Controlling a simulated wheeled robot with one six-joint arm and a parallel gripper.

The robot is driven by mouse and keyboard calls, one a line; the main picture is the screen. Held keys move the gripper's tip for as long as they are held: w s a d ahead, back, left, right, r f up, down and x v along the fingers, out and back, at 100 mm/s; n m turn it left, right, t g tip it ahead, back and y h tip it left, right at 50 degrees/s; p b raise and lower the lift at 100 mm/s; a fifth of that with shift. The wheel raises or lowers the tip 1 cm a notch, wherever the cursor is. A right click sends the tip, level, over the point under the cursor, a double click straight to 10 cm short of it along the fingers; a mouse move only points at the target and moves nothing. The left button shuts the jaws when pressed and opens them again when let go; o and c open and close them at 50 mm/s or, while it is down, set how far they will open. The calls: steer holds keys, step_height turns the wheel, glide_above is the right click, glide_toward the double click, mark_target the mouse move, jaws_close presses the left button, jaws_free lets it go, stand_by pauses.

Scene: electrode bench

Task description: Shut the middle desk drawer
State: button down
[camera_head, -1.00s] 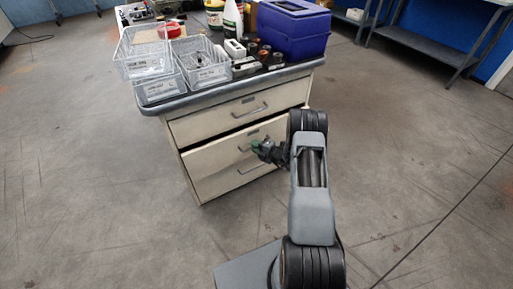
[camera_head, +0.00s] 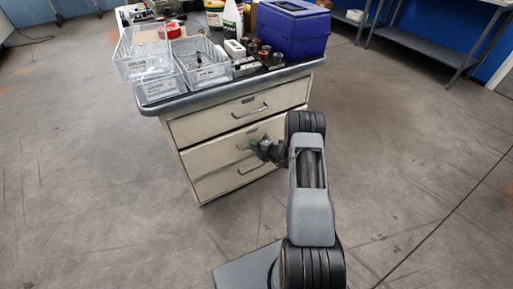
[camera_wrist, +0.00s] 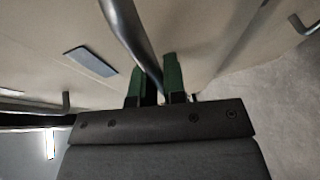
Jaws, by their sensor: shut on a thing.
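The middle drawer (camera_head: 213,156) is the cream front of the desk between the top and bottom drawers. It looks about level with the desk front; I cannot tell if a small gap is left. My gripper (camera_head: 257,147) is at the drawer's handle, partly hidden behind my arm. In the wrist view, my gripper's green fingers (camera_wrist: 155,80) sit either side of the grey bar handle (camera_wrist: 126,28) and are shut on it. A dark label plate (camera_wrist: 91,61) shows on the drawer front.
The top drawer (camera_head: 215,122) is shut above, and the bottom drawer (camera_head: 213,184) below. The desktop (camera_head: 195,103) holds wire baskets (camera_head: 200,73), a blue box (camera_head: 293,30) and small parts. Floor around the desk is clear; a grey bench (camera_head: 425,42) stands at the back right.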

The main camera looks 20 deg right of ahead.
steer(key=w, duration=0.2)
steer(key=shift+w+a+r+b, duration=0.1)
steer(key=shift+w+a+b, duration=0.05)
steer(key=shift+w+b, duration=0.2)
steer(key=c, duration=1.5)
jaws_free()
steer(key=shift+w, duration=0.15)
steer(key=p+v, duration=0.1)
steer(key=v, duration=0.3)
steer(key=p+v, duration=0.1)
steer(key=v, duration=0.4)
steer(key=p+v, duration=0.2)
steer(key=v, duration=0.3)
steer(key=shift+f, duration=0.25)
